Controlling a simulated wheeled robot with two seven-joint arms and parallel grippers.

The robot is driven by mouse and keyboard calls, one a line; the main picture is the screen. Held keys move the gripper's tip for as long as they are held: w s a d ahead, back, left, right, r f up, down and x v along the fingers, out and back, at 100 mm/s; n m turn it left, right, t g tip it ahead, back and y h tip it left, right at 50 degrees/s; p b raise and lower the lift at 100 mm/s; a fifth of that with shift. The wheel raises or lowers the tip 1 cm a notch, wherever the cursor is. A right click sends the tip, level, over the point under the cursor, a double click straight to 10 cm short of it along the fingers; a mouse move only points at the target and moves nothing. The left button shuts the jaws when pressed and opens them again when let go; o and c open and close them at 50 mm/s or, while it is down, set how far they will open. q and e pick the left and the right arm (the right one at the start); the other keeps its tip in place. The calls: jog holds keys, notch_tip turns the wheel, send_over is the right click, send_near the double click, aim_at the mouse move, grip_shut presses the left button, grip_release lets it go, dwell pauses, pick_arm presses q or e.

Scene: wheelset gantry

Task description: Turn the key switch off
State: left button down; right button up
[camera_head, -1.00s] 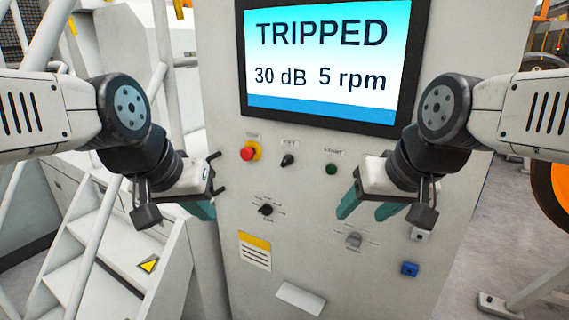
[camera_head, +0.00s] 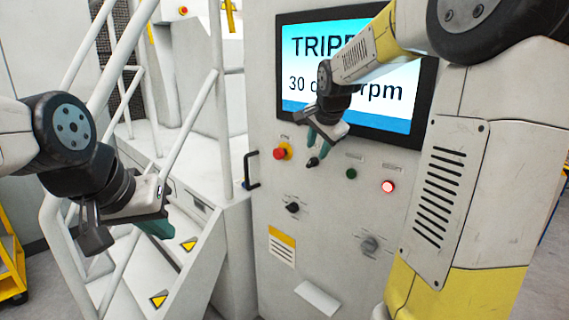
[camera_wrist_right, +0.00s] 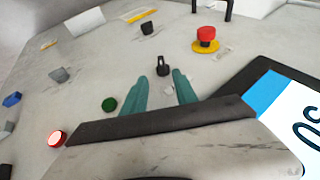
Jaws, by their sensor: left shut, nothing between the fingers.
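The key switch (camera_head: 312,162) is a small black switch on the grey panel, below the screen and between the red emergency stop and the green button. It also shows in the right wrist view (camera_wrist_right: 162,66), upright in the picture. My right gripper (camera_head: 319,137) is at the panel just above the key switch. In the right wrist view its two teal fingers (camera_wrist_right: 162,82) are apart, with the key switch in line with the gap, just past the tips. I cannot see contact. My left gripper (camera_head: 157,228) is shut and empty, over the stairs at left.
Close by are the red emergency stop (camera_head: 282,152), green button (camera_head: 351,174), lit red button (camera_head: 388,187), black rotary knob (camera_head: 292,207) and grey knob (camera_head: 370,244). The screen (camera_head: 297,88) reads "TRIPPED", partly covered by my right arm. Stair railings (camera_head: 190,125) stand at left.

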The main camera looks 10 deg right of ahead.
aim_at(312, 160)
jog(key=x, duration=0.8)
jog(key=shift+w+a, duration=0.1)
jog(key=shift+w, duration=0.05)
grip_shut()
